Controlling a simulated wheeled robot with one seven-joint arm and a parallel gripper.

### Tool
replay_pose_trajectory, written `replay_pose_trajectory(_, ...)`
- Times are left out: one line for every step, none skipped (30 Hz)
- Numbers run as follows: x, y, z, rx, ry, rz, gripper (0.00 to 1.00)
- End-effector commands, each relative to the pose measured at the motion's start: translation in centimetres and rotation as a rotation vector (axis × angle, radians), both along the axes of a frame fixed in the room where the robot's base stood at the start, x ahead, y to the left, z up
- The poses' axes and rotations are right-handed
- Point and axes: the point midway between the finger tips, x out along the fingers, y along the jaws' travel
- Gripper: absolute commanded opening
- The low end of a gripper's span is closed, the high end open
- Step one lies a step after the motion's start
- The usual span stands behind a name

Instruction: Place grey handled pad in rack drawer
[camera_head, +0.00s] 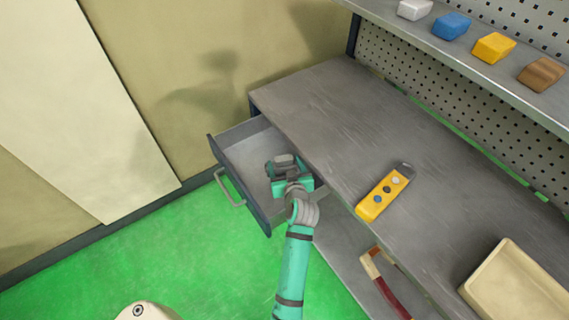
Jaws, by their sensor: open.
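The rack drawer (250,152) is pulled out at the left end of the grey bench, with its handle (230,190) facing the lower left. My gripper (282,167) is over the drawer's right part, close to the bench edge. It is open. Dark grey shapes show at its fingers. I cannot tell whether the grey handled pad is among them, and I see no pad clearly elsewhere. My wrist and gripper hide part of the drawer floor; the rest of the floor that shows is bare.
The bench top (340,110) overhangs the drawer's right side. A yellow device with buttons (384,194) and a beige tray (515,285) are on it. A red-handled tool (390,290) is on the lower shelf. Several coloured blocks sit on the upper shelf (460,45). Green floor is clear at left.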

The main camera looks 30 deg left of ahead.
Motion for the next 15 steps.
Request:
replay_pose_trajectory(-0.6,-0.6,0.3,0.001,0.0,-0.001,0.68)
replay_pose_trajectory(-1.0,-1.0,0.5,0.001,0.001,-0.002,0.68)
replay_pose_trajectory(-1.5,-1.5,0.8,0.001,0.0,-0.003,0.68)
replay_pose_trajectory(-1.9,-1.9,1.1,0.002,0.001,-0.003,0.68)
replay_pose_trajectory(-2.3,-2.4,1.3,0.001,0.001,-0.003,0.68)
replay_pose_trajectory(-2.8,-2.9,1.6,0.0,0.0,-0.004,0.68)
replay_pose_trajectory(-3.2,-3.4,1.8,0.0,0.0,-0.004,0.68)
replay_pose_trajectory(-3.6,-3.8,2.1,0.0,0.0,-0.004,0.68)
replay_pose_trajectory(-4.1,-4.3,2.4,0.0,0.0,-0.003,0.68)
replay_pose_trajectory(-4.5,-4.6,2.6,0.0,0.0,-0.004,0.68)
replay_pose_trajectory(-4.8,-4.9,2.8,0.001,0.0,-0.004,0.68)
replay_pose_trajectory(-5.3,-5.3,3.0,0.001,0.001,-0.003,0.68)
replay_pose_trajectory(-5.6,-5.6,3.2,0.0,0.0,-0.002,0.68)
replay_pose_trajectory(-5.9,-5.9,3.4,0.0,0.0,-0.002,0.68)
replay_pose_trajectory(-6.1,-6.2,3.6,0.0,0.0,-0.002,0.68)
